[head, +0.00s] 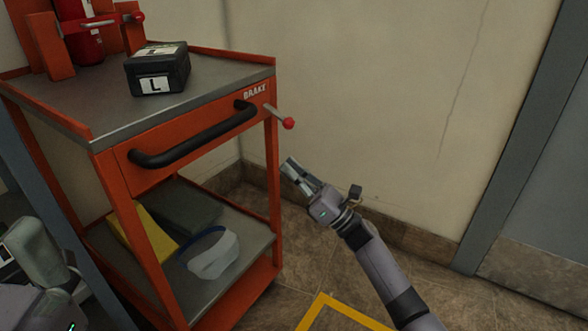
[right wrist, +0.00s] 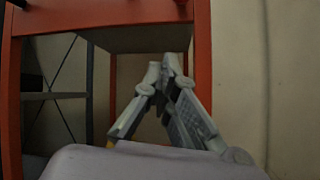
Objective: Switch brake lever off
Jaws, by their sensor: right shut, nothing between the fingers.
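The brake lever (head: 280,117) is a short metal rod with a red ball on its end. It sticks out to the right from the side of the orange cart (head: 120,175), just below the "BRAKE" label (head: 254,91). My right gripper (head: 292,168) is below the red ball, to the right of the cart's front post, apart from the lever. Its fingers are shut and empty. In the right wrist view the shut fingers (right wrist: 170,65) point toward the cart's orange frame (right wrist: 203,80); the lever does not show there. My left gripper does not show clearly.
A black handle (head: 195,137) runs across the cart's front. A black box marked L (head: 158,70) and a red cylinder (head: 80,35) stand on top. The lower shelf holds a white and blue item (head: 212,255). A wall (head: 370,90) is behind; floor at right is clear.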

